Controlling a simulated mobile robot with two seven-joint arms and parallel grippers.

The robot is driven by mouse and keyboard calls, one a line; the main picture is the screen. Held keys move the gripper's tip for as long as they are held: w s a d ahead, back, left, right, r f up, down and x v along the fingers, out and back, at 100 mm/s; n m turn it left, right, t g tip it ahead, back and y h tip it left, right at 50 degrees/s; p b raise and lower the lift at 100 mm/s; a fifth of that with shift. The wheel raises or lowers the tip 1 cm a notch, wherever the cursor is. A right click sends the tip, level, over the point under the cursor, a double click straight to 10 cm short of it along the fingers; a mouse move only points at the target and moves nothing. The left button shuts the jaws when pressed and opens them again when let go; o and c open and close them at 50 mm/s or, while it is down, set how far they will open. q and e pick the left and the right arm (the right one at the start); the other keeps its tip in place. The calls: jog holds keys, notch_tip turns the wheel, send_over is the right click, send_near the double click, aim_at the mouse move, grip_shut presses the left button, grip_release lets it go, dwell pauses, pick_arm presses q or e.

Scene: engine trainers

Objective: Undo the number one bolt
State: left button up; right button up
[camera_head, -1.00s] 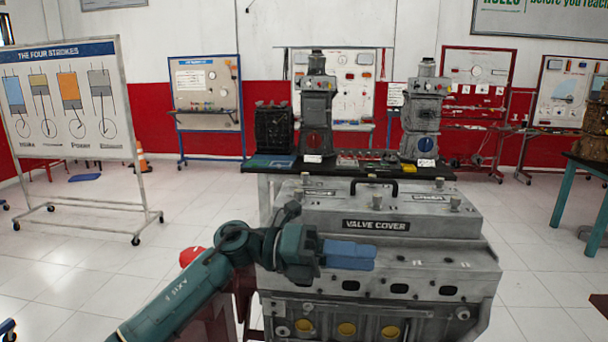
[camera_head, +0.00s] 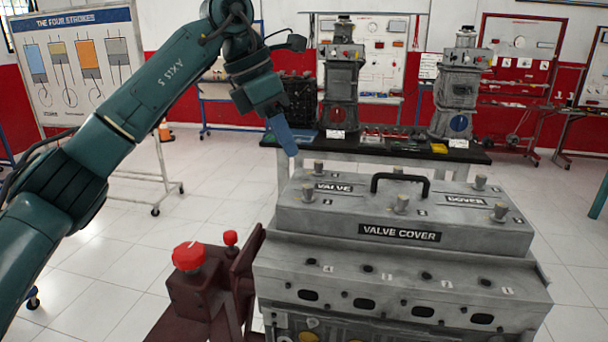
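The grey engine's valve cover (camera_head: 350,210) sits on the engine block (camera_head: 400,262), with a black handle on top. Several bolts stand up from the cover: a front left bolt (camera_head: 308,194), a front middle bolt (camera_head: 402,203), a front right bolt (camera_head: 500,211) and others along the back edge. Small tags lie by the bolts, but I cannot read which is number one. My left gripper (camera_head: 283,137), with blue fingers pointing down, hangs above and behind the cover's left end in the picture, apart from the bolts. Its fingers overlap, so its opening is unclear. My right gripper is out of view.
A dark red stand with a red knob (camera_head: 188,256) is left of the engine. A black-topped table (camera_head: 375,148) with engine models stands behind it. A whiteboard (camera_head: 85,60) is at the left. The floor between is clear.

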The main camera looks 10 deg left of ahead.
aim_at(308, 186)
pick_arm(q)
jog(key=p+x, duration=0.1)
jog(key=x, duration=0.8)
jog(key=shift+w+d, duration=0.1)
jog(key=shift+c, duration=0.5)
grip_shut()
